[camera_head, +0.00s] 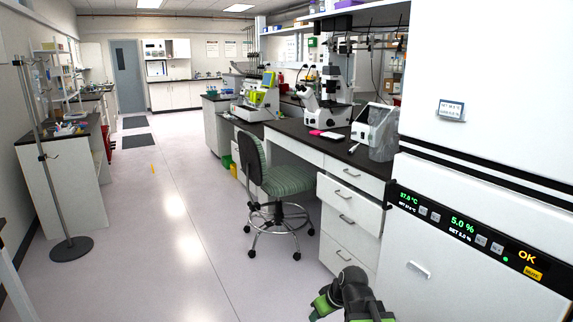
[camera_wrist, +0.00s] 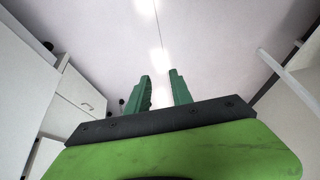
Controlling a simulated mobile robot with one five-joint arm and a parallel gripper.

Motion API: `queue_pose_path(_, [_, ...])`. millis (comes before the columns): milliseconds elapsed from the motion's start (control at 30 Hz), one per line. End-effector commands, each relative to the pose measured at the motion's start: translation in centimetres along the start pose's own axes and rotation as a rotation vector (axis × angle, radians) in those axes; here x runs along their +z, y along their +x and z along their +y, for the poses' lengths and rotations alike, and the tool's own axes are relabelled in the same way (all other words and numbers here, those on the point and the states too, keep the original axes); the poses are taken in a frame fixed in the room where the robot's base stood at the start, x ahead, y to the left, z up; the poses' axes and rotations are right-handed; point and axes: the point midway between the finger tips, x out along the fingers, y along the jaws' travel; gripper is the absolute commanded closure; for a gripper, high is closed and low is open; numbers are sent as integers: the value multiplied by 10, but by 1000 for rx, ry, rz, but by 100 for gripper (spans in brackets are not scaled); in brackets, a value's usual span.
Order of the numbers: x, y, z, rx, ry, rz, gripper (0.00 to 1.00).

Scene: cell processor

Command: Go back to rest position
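My gripper (camera_wrist: 159,85) shows in the wrist view as two green fingers standing apart with bare floor between them. It is open and holds nothing. In the head view, my dark arm with green parts (camera_head: 350,297) is at the bottom, right of centre, in front of the white drawer unit and beside the incubator. The fingertips cannot be made out there.
A white incubator (camera_head: 482,165) with a lit panel stands close on the right. A green swivel chair (camera_head: 278,185) stands by the dark-topped bench (camera_head: 310,146) with a microscope (camera_head: 328,95). A pole stand (camera_head: 70,248) is at left.

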Motion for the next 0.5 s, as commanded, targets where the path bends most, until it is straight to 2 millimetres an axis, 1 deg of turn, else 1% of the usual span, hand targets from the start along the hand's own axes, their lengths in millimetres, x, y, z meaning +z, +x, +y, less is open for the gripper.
queue_pose_path(33, [28, -4, 1, 23, 61, -88, 73])
queue_pose_path(67, [43, -7, 3, 41, 106, -144, 73])
queue_pose_path(100, [64, -11, 5, 69, 169, -216, 73])
queue_pose_path(200, [106, -26, 11, 153, 359, -377, 73])
queue_pose_path(233, [114, -29, 11, 172, 421, -413, 73])
queue_pose_path(267, [118, -31, 8, 178, 485, -433, 73])
queue_pose_path(300, [112, -44, 6, 185, 529, -429, 73])
queue_pose_path(333, [104, -57, 6, 184, 523, -428, 73])
queue_pose_path(500, [82, -103, 2, 182, 519, -425, 73])
